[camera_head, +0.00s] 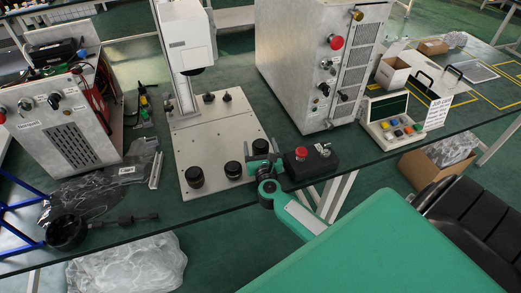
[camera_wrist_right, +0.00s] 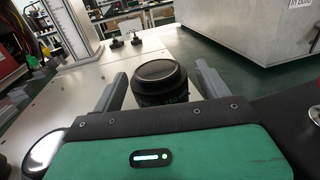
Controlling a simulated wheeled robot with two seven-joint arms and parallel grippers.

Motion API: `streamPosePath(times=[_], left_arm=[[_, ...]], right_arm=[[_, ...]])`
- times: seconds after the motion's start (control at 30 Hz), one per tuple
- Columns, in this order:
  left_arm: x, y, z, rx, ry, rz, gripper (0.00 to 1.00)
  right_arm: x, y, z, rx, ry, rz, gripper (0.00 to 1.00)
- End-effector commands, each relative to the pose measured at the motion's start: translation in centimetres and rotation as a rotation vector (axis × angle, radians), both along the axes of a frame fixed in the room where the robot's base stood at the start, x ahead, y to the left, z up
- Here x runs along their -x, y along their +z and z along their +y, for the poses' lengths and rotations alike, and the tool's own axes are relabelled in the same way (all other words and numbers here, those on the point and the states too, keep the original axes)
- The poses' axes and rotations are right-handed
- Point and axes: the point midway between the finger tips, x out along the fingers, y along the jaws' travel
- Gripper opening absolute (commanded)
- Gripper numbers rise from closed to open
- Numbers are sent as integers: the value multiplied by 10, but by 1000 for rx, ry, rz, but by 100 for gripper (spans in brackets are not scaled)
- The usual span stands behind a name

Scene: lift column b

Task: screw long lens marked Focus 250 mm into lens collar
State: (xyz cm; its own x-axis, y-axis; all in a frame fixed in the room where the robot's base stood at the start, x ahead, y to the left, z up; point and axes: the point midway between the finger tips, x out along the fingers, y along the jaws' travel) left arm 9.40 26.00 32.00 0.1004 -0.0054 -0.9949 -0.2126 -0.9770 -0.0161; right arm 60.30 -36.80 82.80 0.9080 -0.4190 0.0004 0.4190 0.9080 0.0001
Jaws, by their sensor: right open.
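The white column head (camera_head: 187,35) stands over a pale base plate (camera_head: 215,130). A dark ring under the head (camera_head: 197,70) looks like the lens collar. Three black round lenses stand on the plate's front part: left (camera_head: 194,177), middle (camera_head: 233,170) and right (camera_head: 260,147). My right gripper (camera_head: 264,164) is open at the right lens. In the right wrist view, that lens (camera_wrist_right: 160,78) stands upright between the spread fingers, with gaps at both sides. My left gripper is not in view.
A black box with a red button (camera_head: 308,162) sits close right of my right gripper. A big metal cabinet (camera_head: 300,65) stands behind it. Two small black knobs (camera_head: 218,97) are on the plate near the column. A black ring-shaped tool (camera_head: 68,231) lies at front left.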

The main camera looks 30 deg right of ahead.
Motion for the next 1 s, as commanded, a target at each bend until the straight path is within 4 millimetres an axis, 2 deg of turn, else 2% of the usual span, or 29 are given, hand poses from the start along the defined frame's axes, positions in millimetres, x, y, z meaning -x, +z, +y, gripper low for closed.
streamPosePath(times=[0.07,0.37,0.63,0.77,0.87,1.0], left_arm=[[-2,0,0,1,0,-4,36],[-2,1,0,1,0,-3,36],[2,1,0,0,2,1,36],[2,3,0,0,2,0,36],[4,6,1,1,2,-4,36],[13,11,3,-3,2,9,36]], right_arm=[[0,0,0,0,0,0,75],[0,0,0,0,0,0,17],[0,2,0,0,0,-2,17],[0,11,0,-1,-1,-3,17],[0,23,0,-2,-1,-3,17],[0,52,0,-4,0,-6,17]])
